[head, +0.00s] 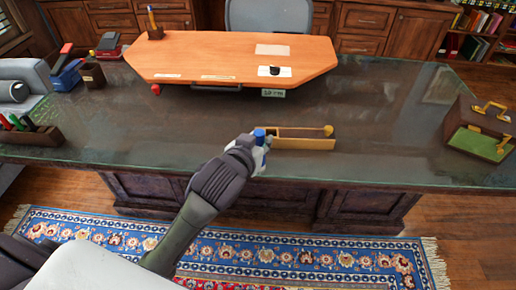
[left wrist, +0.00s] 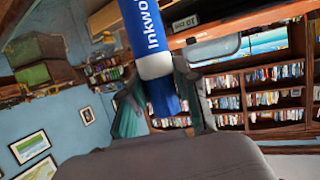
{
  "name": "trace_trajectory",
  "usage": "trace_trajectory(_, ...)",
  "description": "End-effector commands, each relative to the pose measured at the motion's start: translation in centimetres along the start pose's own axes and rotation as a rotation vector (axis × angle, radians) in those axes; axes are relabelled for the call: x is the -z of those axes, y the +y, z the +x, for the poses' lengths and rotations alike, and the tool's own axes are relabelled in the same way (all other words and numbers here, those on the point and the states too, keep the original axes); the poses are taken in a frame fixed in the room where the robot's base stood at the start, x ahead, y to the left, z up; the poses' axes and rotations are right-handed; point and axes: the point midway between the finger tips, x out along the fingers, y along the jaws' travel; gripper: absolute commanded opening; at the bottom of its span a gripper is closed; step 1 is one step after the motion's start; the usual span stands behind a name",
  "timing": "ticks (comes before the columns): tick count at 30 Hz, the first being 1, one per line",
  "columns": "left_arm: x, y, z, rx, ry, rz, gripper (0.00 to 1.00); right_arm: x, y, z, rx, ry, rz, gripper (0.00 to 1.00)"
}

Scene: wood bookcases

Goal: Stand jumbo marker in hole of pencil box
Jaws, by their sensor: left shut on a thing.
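My left gripper (head: 262,143) is at the left end of the pencil box. It is shut on the jumbo marker, whose blue end (head: 260,134) shows above the fingers in the head view. In the left wrist view the marker (left wrist: 152,52) is large, blue and white with "Inkwo" lettering, between the fingers (left wrist: 165,95). The pencil box (head: 305,143) is a long, narrow wooden box on the dark desk, with a round yellow knob at its right end. The gripper hides its left end, so I cannot tell whether the marker touches it. My right gripper is not in view.
A raised orange wooden board (head: 215,55) stands behind on the dark desk (head: 385,150). A marker holder (head: 30,135) is at the left and a brown-and-green case (head: 478,130) at the right. The desk right of the pencil box is clear.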

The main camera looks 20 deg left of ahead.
Motion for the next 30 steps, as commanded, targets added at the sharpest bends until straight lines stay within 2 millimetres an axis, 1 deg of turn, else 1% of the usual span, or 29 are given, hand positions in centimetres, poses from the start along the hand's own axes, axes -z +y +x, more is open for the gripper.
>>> trace_trajectory(1, 1.5, 1.1, 2.5, -0.011, 0.006, -0.002, 0.0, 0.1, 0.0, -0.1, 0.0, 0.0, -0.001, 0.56)
trace_trajectory(3, 3.1, 2.5, 5.5, -0.028, 0.006, 0.003, 0.0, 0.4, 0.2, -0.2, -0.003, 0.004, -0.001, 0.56)
trace_trajectory(4, 3.9, 3.2, 6.6, -0.036, 0.006, 0.005, 0.0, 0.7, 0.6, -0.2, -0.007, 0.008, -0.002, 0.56)
trace_trajectory(6, 5.7, 4.8, 9.1, -0.055, 0.006, 0.014, 0.0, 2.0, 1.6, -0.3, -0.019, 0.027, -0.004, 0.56)
trace_trajectory(9, 7.9, 6.7, 11.6, -0.077, 0.005, 0.027, 0.0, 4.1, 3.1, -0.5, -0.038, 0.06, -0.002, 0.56)
trace_trajectory(10, 8.5, 7.2, 12.1, -0.082, 0.006, 0.031, 0.0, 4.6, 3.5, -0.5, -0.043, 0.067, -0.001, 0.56)
trace_trajectory(12, 9.4, 8.0, 13.1, -0.092, 0.006, 0.039, 0.0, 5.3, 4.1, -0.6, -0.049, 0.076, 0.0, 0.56)
trace_trajectory(14, 9.8, 8.3, 13.6, -0.095, 0.004, 0.044, 0.0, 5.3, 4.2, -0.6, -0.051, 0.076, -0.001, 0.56)
trace_trajectory(17, 9.6, 7.5, 14.2, -0.097, 0.002, 0.048, 0.0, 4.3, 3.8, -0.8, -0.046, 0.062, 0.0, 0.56)
trace_trajectory(21, 8.0, 4.4, 14.9, -0.094, 0.0, 0.049, 0.0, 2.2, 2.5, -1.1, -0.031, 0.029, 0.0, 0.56)
trace_trajectory(22, 7.5, 3.7, 15.0, -0.093, -0.001, 0.05, 0.0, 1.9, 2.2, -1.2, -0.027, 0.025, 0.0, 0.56)
trace_trajectory(24, 6.7, 2.1, 15.4, -0.094, 0.0, 0.05, 0.0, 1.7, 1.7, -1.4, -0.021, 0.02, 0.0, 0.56)
trace_trajectory(27, 5.5, -0.1, 16.0, -0.094, -0.001, 0.048, 0.0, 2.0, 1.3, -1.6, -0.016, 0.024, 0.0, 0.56)
trace_trajectory(30, 4.6, -1.7, 16.4, -0.096, 0.001, 0.047, 0.0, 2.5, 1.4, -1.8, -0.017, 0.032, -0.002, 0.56)
